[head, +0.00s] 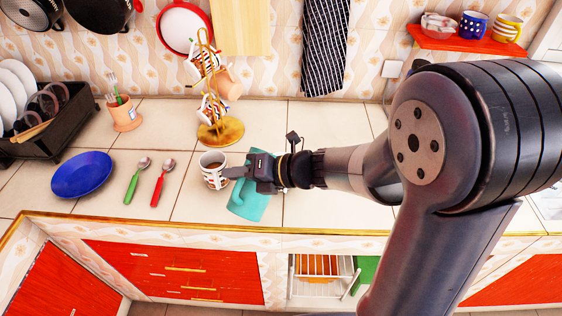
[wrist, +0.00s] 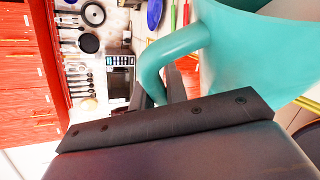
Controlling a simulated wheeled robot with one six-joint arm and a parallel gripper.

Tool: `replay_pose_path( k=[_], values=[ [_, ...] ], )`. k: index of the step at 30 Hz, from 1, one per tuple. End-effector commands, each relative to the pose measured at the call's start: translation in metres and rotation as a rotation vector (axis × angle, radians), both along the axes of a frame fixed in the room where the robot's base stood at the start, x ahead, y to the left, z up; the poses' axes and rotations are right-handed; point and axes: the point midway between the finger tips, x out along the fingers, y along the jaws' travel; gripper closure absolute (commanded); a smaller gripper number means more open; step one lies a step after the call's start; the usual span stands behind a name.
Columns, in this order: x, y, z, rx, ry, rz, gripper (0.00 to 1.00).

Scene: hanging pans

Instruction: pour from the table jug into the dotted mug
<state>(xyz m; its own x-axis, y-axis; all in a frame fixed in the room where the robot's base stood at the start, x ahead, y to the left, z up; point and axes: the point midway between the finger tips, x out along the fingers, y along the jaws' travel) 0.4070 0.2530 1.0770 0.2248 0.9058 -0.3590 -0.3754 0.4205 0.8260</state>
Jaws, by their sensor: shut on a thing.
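A teal jug (head: 250,201) is held over the counter, tilted, with its lower end hard to make out. My gripper (head: 236,172) is shut on its handle; the wrist view shows the handle (wrist: 172,55) between the fingers. A white mug with dark and red marks (head: 214,178) stands upright just left of the jug, with dark brown content inside; I cannot tell whether its marks are dots. A blue mug with light dots (head: 473,26) stands on the red wall shelf at upper right.
A brass mug tree (head: 220,132) with hanging mugs stands behind. A red spoon (head: 162,184), a green spoon (head: 136,182) and a blue plate (head: 82,175) lie left. A dish rack (head: 62,128) and utensil cup (head: 124,116) stand further left. The counter right of the jug is clear.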

Motion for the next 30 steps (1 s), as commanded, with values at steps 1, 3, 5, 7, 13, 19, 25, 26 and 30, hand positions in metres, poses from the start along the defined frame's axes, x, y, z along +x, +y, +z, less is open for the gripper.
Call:
replay_pose_path(
  k=[1, 3, 5, 7, 13, 19, 25, 26, 30],
  values=[
    [0.0007, 0.0, 0.0021, 0.002, 0.0, 0.0, 1.0],
    [0.0015, -0.0005, 0.0037, 0.005, 0.007, -0.001, 1.0],
    [0.0018, -0.0006, 0.0043, 0.008, 0.011, -0.001, 1.0],
    [0.0021, -0.0008, 0.0048, 0.01, 0.015, -0.001, 1.0],
    [0.0018, -0.0007, 0.0037, 0.01, 0.015, -0.001, 1.0],
    [0.002, -0.0009, 0.0046, 0.011, 0.016, -0.001, 1.0],
    [0.0029, -0.0012, 0.0057, 0.016, 0.025, -0.001, 1.0],
    [0.0025, -0.0012, 0.0045, 0.015, 0.024, 0.0, 1.0],
    [0.002, -0.0008, 0.0035, 0.01, 0.016, -0.001, 1.0]
  ],
)
